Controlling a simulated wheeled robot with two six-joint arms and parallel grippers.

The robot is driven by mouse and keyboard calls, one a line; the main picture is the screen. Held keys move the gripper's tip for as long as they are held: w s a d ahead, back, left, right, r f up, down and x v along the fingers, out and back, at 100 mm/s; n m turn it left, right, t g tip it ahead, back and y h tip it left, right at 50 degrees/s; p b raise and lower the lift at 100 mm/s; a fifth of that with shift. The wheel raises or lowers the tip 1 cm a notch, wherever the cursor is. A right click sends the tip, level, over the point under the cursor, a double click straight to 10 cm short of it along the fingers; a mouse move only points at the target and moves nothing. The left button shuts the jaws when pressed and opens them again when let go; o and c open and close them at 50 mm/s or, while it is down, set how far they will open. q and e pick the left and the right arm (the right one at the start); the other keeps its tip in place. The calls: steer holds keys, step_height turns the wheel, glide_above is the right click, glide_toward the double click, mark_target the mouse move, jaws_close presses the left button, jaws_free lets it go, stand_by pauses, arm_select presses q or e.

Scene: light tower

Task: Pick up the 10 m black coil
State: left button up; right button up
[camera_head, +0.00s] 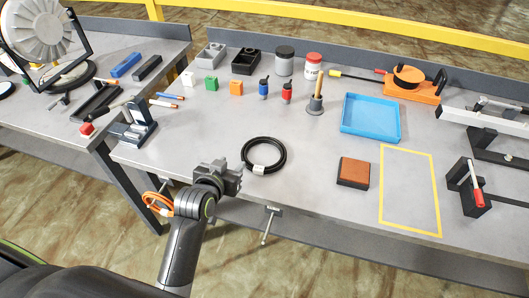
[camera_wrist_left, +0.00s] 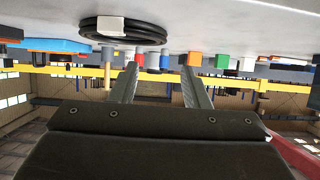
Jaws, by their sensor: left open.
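The black coil (camera_head: 284,153) lies flat on the grey workbench near its front edge, with a white band or label at its front. It also shows in the left wrist view (camera_wrist_left: 152,38), where the bench appears upside down at the top. My left gripper (camera_head: 230,176) is at the bench's front edge, to the left and slightly nearer than the coil. In the left wrist view its two fingers (camera_wrist_left: 160,67) are apart with nothing between them. The coil is apart from the fingers. The length marking on the coil is too small to read. My right gripper is not in view.
A brown block (camera_head: 353,172) and a yellow-taped rectangle (camera_head: 410,232) are to the right. A blue tray (camera_head: 371,134), a plunger-like tool (camera_head: 316,103) and small bottles stand behind. A dark grey stand (camera_head: 135,130) is at left. Bare bench surrounds the coil.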

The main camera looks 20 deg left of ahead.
mark_target(245, 147)
arm_select(q)
steer(key=shift+p+x, duration=0.7)
steer(key=shift+x, duration=4.8)
steer(key=shift+r, duration=0.1)
steer(key=shift+c, duration=0.2)
steer(key=shift+w+r, duration=0.1)
jaws_close()
